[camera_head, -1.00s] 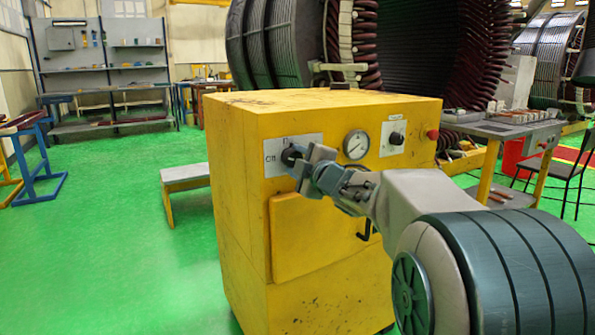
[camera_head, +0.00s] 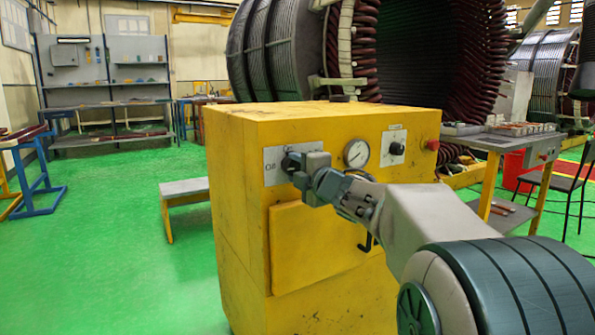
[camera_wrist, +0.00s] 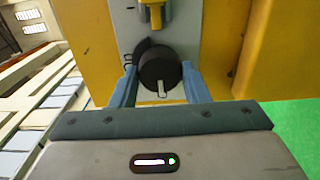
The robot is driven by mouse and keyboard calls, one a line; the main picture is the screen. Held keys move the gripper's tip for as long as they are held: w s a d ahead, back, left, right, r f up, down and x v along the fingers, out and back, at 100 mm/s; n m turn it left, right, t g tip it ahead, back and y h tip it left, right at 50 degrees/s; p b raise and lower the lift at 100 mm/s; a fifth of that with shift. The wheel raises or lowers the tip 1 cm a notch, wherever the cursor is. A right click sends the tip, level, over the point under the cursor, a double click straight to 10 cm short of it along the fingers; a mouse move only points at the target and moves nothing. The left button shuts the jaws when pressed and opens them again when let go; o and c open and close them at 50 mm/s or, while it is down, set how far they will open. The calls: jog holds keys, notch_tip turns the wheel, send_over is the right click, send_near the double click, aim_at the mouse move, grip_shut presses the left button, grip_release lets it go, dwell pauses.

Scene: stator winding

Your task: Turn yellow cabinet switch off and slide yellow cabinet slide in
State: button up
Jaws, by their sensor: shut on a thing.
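The yellow cabinet (camera_head: 238,200) stands in the middle of the head view. A grey plate (camera_head: 277,176) at its upper left front carries the black round switch knob (camera_head: 289,161). My gripper (camera_head: 300,164) is at this plate and covers its right part. In the wrist view, the blue fingers of my gripper (camera_wrist: 159,80) are shut on the switch knob (camera_wrist: 157,66), which has a pale mark on its face. A small yellow piece (camera_wrist: 153,14) sticks out of the same plate, apart from my fingers; I cannot tell how far it is slid.
A gauge (camera_head: 357,153), another black knob (camera_head: 397,149) and a red button (camera_head: 432,145) sit right of the plate. Below are a yellow door panel (camera_head: 315,245) and a black handle (camera_head: 366,242). A bench (camera_head: 183,188) stands left; green floor there is clear.

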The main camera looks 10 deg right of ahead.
jog(key=o, duration=1)
jog(key=shift+c, duration=0.2)
jog(key=shift+s, duration=0.15)
jog(key=p+v, duration=0.2)
jog(key=v, duration=1.1)
jog(key=shift+s+p, duration=0.25)
jog(key=shift+p, duration=0.1)
jog(key=shift+d+r, duration=0.1)
jog(key=shift+d, duration=0.05)
